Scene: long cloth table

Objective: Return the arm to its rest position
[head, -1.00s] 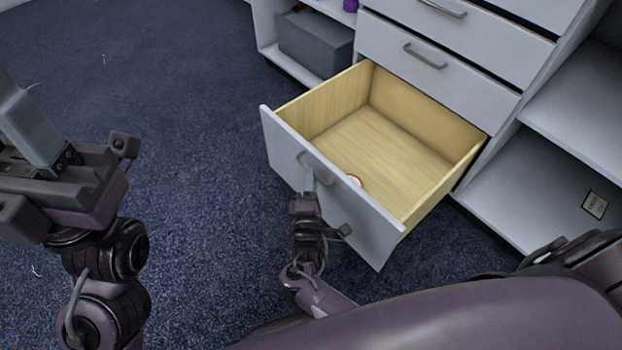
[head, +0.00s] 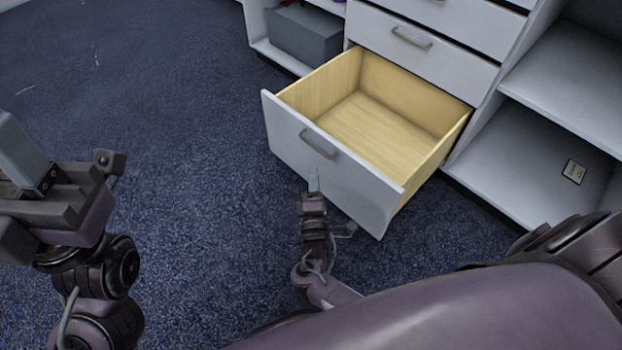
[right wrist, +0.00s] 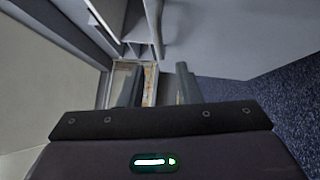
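My right gripper (head: 314,180) is low in front of the pulled-out drawer (head: 350,182), just below its handle (head: 319,143), and appears clear of it. In the right wrist view its two fingers (right wrist: 159,86) stand apart with nothing held between them. My right arm runs up from the bottom of the head view. My left gripper (head: 22,150) is at the left edge over the carpet, partly cut off, so its opening cannot be judged.
The cabinet (head: 425,60) has shut drawers above the open one. Open shelves lie on the right, with a small tag (head: 573,171). A grey box (head: 304,33) sits on a shelf at upper left. The blue carpet (head: 190,120) is clear on the left.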

